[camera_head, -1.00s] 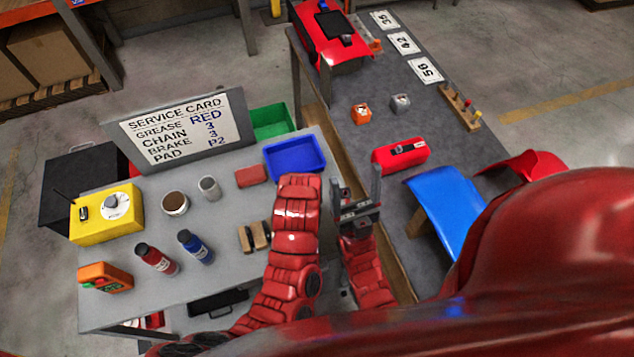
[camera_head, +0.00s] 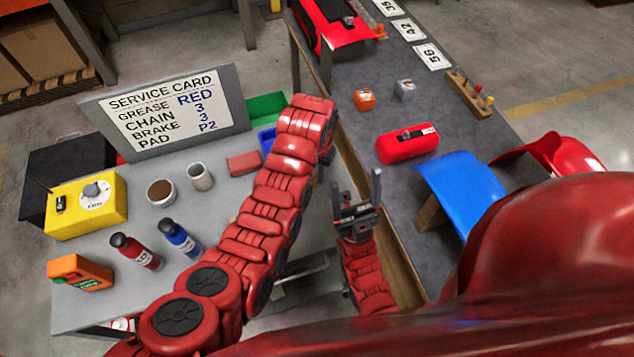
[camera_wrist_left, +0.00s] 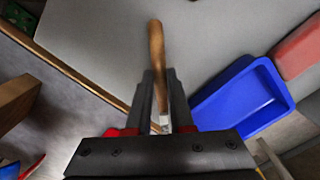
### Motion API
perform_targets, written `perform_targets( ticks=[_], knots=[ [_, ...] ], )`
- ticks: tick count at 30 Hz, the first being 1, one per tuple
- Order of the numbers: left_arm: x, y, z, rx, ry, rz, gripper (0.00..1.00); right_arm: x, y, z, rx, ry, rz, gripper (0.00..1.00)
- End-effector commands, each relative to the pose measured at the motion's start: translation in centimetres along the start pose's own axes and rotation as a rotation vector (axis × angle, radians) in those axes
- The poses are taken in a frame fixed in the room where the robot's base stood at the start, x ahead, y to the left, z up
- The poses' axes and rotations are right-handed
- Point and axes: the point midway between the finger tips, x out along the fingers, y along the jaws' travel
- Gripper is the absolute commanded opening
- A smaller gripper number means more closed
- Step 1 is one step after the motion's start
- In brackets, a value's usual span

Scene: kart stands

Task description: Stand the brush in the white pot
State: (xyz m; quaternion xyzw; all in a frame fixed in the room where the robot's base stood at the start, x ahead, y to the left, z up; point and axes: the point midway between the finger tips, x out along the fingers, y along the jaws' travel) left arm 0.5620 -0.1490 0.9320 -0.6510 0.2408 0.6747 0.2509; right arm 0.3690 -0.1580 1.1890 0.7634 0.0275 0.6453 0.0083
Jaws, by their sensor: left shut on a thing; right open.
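My left gripper (camera_wrist_left: 160,78) is shut on the brush (camera_wrist_left: 157,52), whose wooden handle sticks out beyond the fingertips in the left wrist view. A pale metal part shows between the fingers; the bristles cannot be made out. In the head view my left forearm hides the brush and most of that gripper. A whitish, empty-looking pot (camera_head: 200,177) stands upright on the left table, beside a white-rimmed pot with brown contents (camera_head: 160,192). My left gripper is to the right of both, apart from them. My right gripper (camera_head: 356,182) is open and empty, fingers pointing up.
The blue tray (camera_wrist_left: 246,98) and red block (camera_head: 244,163) lie near my left gripper. The service card board (camera_head: 168,112) stands behind the pots.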

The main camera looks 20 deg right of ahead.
Motion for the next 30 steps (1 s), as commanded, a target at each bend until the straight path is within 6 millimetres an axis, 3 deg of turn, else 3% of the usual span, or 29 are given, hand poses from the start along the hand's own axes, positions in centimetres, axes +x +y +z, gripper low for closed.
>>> perform_targets(
  ticks=[9, 13, 18, 30],
  knots=[
    [0.0, -0.2, -1.1, -0.003, -0.004, 0.003, 0.00, 0.1, 0.0, 0.0, 0.000, -0.001, 0.000, 0.77],
    [1.3, -0.1, -0.9, -0.001, -0.009, 0.003, 0.00, 1.6, 0.1, -0.3, 0.000, 0.000, 0.000, 0.77],
    [3.0, -0.2, -1.1, 0.000, -0.004, 0.002, 0.00, 2.1, 0.1, -0.3, 0.000, -0.001, 0.000, 0.77],
    [3.6, -0.2, -1.2, -0.002, -0.001, 0.002, 0.00, 2.0, 0.1, -0.3, 0.000, -0.001, 0.000, 0.77]
  ],
)
